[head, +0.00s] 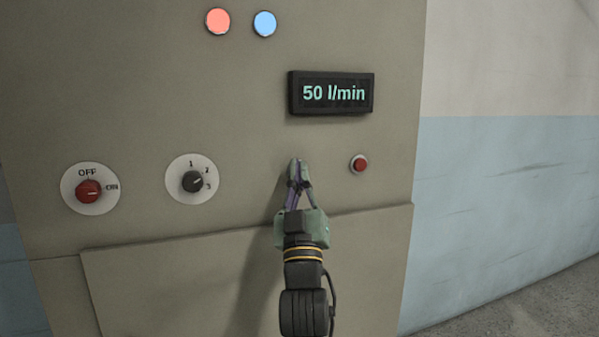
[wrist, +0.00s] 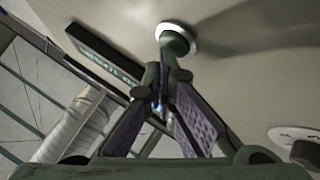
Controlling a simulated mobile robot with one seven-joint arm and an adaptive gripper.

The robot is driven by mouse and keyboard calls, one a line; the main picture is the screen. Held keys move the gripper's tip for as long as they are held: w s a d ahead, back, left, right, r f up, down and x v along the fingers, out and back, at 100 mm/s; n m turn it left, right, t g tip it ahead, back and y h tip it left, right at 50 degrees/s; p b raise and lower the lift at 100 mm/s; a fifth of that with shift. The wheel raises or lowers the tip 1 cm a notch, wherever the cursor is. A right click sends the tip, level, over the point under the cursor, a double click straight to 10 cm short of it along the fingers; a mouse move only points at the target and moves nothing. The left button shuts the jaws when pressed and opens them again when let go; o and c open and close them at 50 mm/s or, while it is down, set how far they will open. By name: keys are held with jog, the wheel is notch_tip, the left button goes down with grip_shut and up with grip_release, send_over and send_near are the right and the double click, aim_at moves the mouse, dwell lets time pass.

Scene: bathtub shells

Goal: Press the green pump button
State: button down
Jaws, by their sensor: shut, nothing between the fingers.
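The green pump button (wrist: 177,40) shows in the wrist view as a green cap in a white ring on the panel. In the head view it is not visible; my gripper covers that part of the panel. My gripper (head: 299,165) is shut and empty, pointing at the panel below the display and left of the red button. In the wrist view its fingertips (wrist: 160,72) lie right at the lower edge of the green button. I cannot tell whether they touch it.
A display (head: 333,93) reads 50 l/min. A small red button (head: 359,164) sits to the right. A numbered dial (head: 193,181) and a red OFF/ON knob (head: 88,191) are on the left. Red (head: 218,21) and blue (head: 265,23) lights are above. A ledge (head: 180,250) juts out below.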

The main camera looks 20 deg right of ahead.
jog(key=shift+s, duration=0.75)
jog(key=s+b, duration=0.1)
jog(key=s, duration=0.4)
jog(key=shift+d, duration=0.15)
dwell(0.6)
